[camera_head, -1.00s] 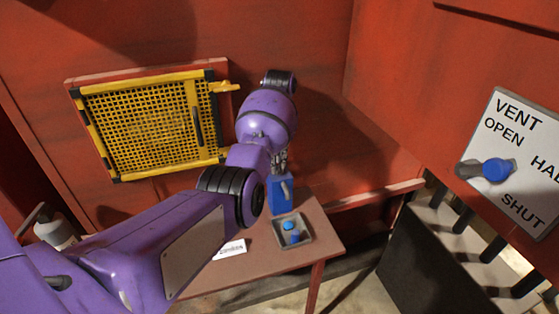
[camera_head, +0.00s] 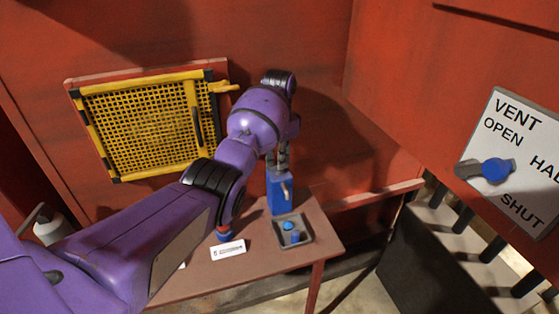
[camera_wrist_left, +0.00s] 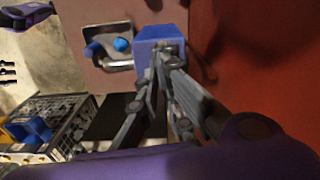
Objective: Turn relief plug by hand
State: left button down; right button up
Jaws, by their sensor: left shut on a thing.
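My left gripper (camera_head: 283,163) comes down from above onto the block's top. In the left wrist view, its fingers (camera_wrist_left: 165,58) close together at the top of the blue block (camera_wrist_left: 158,33). They are shut on a small grey part there, which looks like the relief plug; the fingers mostly hide it. My right gripper is not in view.
The grey tray (camera_head: 308,238) holds small blue parts. A white label card (camera_head: 229,250) lies on the table (camera_head: 205,279). A yellow mesh panel (camera_head: 150,126) is on the red wall. A vent sign (camera_head: 513,187) with a blue-handled lever (camera_head: 494,171) is at right.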

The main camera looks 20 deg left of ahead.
pick_arm(q)
jog(key=shift+w+r+m, duration=0.2)
jog(key=shift+r+m, duration=0.35)
jog(key=shift+m, duration=0.05)
jog(key=c, duration=1.9)
grip_release()
jog(key=shift+s, duration=0.1)
jog(key=shift+c, duration=0.2)
jog(key=shift+s+f, duration=0.1)
jog(key=shift+f, duration=0.25)
notch_tip(320, 180, up, 12)
jog(key=shift+r, duration=0.1)
